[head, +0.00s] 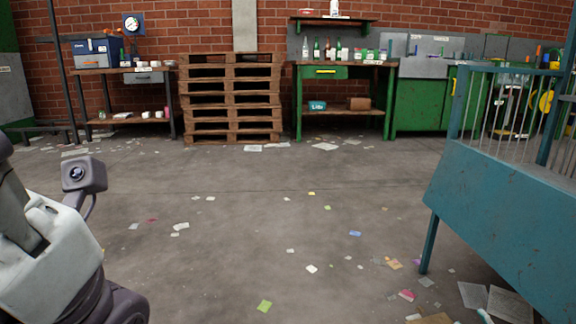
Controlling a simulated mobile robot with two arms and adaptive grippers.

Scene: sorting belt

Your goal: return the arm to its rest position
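My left arm (50,250) shows at the lower left edge of the head view, with a small dark wrist camera (82,175) standing out from it. The fingers of my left gripper cannot be made out. My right arm and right gripper are not in the picture. No object is seen held.
A blue metal structure (500,220) with bars stands at the right, over scattered paper. A pallet stack (231,97), a wooden shelf table (122,120) and a green workbench (340,72) line the brick wall. The middle floor (260,200) is open, with small litter.

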